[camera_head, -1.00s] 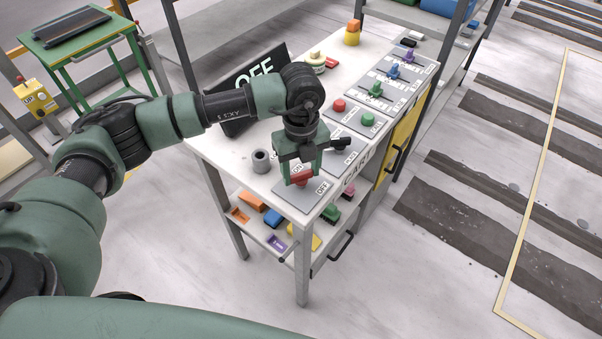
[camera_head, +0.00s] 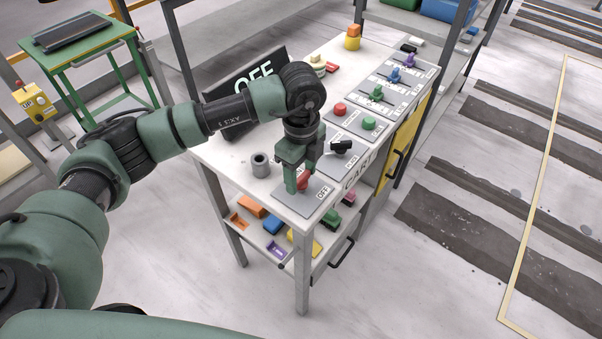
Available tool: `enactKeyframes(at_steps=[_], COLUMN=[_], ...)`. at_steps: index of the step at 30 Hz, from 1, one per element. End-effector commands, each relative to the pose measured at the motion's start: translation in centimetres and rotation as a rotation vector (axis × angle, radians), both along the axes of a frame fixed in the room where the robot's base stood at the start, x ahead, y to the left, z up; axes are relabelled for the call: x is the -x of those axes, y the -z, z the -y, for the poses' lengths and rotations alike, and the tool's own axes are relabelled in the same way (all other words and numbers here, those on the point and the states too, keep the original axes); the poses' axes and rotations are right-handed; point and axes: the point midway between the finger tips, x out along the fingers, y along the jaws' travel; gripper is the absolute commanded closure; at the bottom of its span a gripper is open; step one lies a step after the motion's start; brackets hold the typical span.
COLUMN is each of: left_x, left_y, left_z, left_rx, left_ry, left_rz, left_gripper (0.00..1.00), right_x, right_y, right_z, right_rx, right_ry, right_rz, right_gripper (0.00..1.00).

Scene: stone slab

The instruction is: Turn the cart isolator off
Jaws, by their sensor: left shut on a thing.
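The cart isolator is a red rotary handle (camera_head: 304,181) on a grey plate (camera_head: 299,203) at the cart's near end. An OFF label (camera_head: 323,193) shows on the plate's right side. My left gripper (camera_head: 303,182) points down and is shut on the red handle, its fingers hiding much of it. A black sign (camera_head: 238,95) reading OFF stands at the back of the cart top. My right gripper is not in view.
Close to the gripper stand a black selector knob (camera_head: 341,147), a grey cylinder (camera_head: 261,164), a red button (camera_head: 340,109) and a green button (camera_head: 369,124). A lower shelf holds coloured blocks and trays.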

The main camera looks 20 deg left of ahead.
Motion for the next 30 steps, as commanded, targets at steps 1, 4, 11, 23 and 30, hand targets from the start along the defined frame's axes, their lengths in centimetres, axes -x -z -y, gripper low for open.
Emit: enactKeyframes(at_steps=[1, 4, 11, 23, 30], left_x=[-0.2, -0.2, -0.2, -0.1, -0.2], left_y=[-0.2, -0.2, -0.2, -0.2, -3.4], left_z=[0.0, 0.0, 0.0, 0.0, 0.0], left_rx=[0.001, 0.001, 0.001, 0.001, 0.002], left_ry=[-0.007, -0.008, -0.008, -0.004, -0.003], left_rz=[0.005, 0.005, 0.005, 0.003, 0.009], left_gripper=[0.86, 0.86, 0.40, 0.24, 0.24], right_x=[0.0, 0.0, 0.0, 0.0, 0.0], right_y=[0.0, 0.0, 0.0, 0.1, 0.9], right_z=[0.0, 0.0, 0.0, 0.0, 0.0], right_rx=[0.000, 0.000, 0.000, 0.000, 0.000], right_ry=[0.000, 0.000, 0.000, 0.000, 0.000], right_rz=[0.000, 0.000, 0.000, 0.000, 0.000], right_gripper=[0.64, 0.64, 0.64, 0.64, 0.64])
